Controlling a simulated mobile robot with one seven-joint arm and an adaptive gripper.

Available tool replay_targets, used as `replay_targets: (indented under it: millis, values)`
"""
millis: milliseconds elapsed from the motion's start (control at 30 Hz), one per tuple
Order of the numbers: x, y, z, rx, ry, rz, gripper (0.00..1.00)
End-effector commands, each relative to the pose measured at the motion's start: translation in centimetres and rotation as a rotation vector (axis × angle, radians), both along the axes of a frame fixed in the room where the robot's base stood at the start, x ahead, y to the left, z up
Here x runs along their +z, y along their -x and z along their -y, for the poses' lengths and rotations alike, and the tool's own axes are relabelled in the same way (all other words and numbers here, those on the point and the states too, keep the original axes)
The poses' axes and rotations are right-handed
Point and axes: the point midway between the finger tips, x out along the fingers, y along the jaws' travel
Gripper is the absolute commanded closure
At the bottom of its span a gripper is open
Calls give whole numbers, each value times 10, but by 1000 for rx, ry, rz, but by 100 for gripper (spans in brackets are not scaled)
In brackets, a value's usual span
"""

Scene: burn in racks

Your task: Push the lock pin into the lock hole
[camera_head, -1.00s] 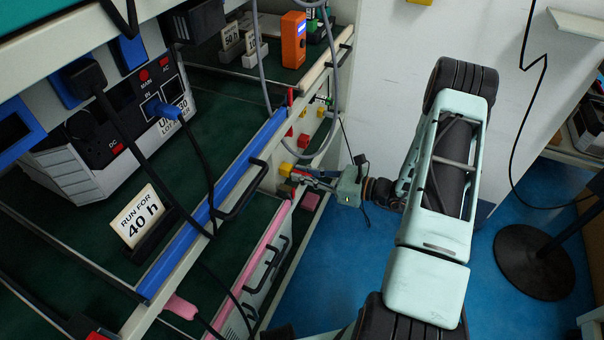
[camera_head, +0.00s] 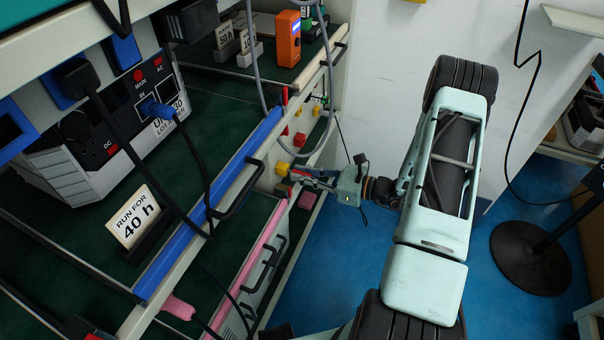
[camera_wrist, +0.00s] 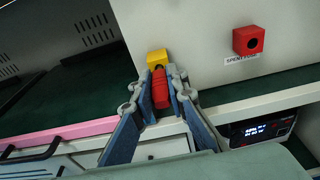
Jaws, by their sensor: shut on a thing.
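My gripper (camera_wrist: 160,90) is shut on a red lock pin (camera_wrist: 160,88), with one blue-grey finger on each side of it. In the wrist view the pin points away from me at a yellow block (camera_wrist: 157,57) that has a dark hole in its front. The pin's far end overlaps the hole's lower edge, and I cannot tell whether the tip is inside. In the head view my gripper (camera_head: 297,176) is at the rack's front edge, close by the yellow block (camera_head: 282,169). The pin is too small there to make out clearly.
A pink rail (camera_wrist: 60,137) with dark handles lies lower left. A dark box with a lit display (camera_wrist: 258,130) sits lower right. A grey cable (camera_head: 262,60) hangs near the rack.

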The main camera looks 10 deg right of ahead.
Motion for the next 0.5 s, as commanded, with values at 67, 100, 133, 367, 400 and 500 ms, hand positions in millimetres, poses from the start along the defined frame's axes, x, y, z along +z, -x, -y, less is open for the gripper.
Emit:
replay_targets:
  millis: [67, 100, 133, 367, 400, 500]
  values:
    - [0, 0, 0, 0, 0, 0, 100]
    - [0, 0, 0, 0, 0, 0, 100]
    - [0, 0, 0, 0, 0, 0, 100]
    - [0, 2, 3, -1, 0, 0, 100]
    - [0, 2, 4, -1, 0, 0, 100]
    - [0, 5, 7, -2, 0, 0, 100]
